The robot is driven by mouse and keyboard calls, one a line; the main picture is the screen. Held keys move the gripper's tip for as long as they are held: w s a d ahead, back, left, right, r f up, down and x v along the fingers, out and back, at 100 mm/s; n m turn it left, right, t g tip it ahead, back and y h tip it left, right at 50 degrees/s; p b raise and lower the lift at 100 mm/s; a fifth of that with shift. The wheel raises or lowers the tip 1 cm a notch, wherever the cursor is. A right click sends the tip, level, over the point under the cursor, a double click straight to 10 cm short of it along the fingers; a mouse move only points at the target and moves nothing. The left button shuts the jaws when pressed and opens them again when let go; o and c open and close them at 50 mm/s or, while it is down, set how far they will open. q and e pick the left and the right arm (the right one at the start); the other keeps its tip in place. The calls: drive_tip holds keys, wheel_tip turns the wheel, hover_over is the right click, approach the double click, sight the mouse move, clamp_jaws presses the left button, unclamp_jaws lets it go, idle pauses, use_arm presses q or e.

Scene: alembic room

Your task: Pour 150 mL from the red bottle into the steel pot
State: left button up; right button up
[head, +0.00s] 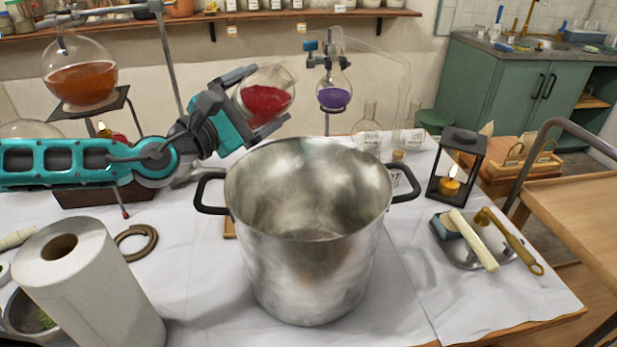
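The red bottle (266,103) is clear glass with red liquid in its lower part. It is raised and looks tilted, behind the left part of the steel pot's far rim in the head view. My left gripper (262,96) has one finger along its upper left side and one below it, and appears shut on it. The steel pot (310,270) stands upright on the white-covered table, open at the top, with two black handles. I see no liquid stream, and the visible inside of the pot shows no red. My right gripper is not in view.
A paper roll (95,290) stands at front left. An orange-liquid flask (80,75) and a purple-liquid flask (334,92) are on stands behind. A lantern with a lit candle (450,187) and a metal tray (466,256) are at right. Clear table lies beside the pot.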

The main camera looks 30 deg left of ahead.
use_arm(q)
drive_tip(key=shift+a+r+m+b, duration=0.15)
drive_tip(key=shift+m+b, duration=0.15)
drive_tip(key=shift+m, duration=0.2)
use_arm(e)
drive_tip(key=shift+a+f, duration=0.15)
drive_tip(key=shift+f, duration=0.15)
use_arm(q)
drive_tip(key=shift+w+a+m+b, duration=0.1)
drive_tip(key=shift+a+m+b, duration=0.1)
drive_tip(key=shift+m+b, duration=0.3)
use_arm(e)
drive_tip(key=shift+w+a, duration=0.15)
use_arm(q)
drive_tip(key=shift+m+h, duration=0.4)
drive_tip(key=shift+m, duration=0.1)
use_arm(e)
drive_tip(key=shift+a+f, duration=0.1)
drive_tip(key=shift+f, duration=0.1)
use_arm(q)
drive_tip(key=shift+w+a+m+b, duration=0.1)
drive_tip(key=shift+a+m+b, duration=0.15)
drive_tip(key=shift+m+b, duration=0.55)
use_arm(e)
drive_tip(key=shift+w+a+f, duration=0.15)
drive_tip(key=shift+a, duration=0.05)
use_arm(q)
drive_tip(key=shift+s+d+m+h, duration=0.25)
drive_tip(key=shift+d+m+h, duration=0.35)
drive_tip(key=shift+m, duration=0.6)
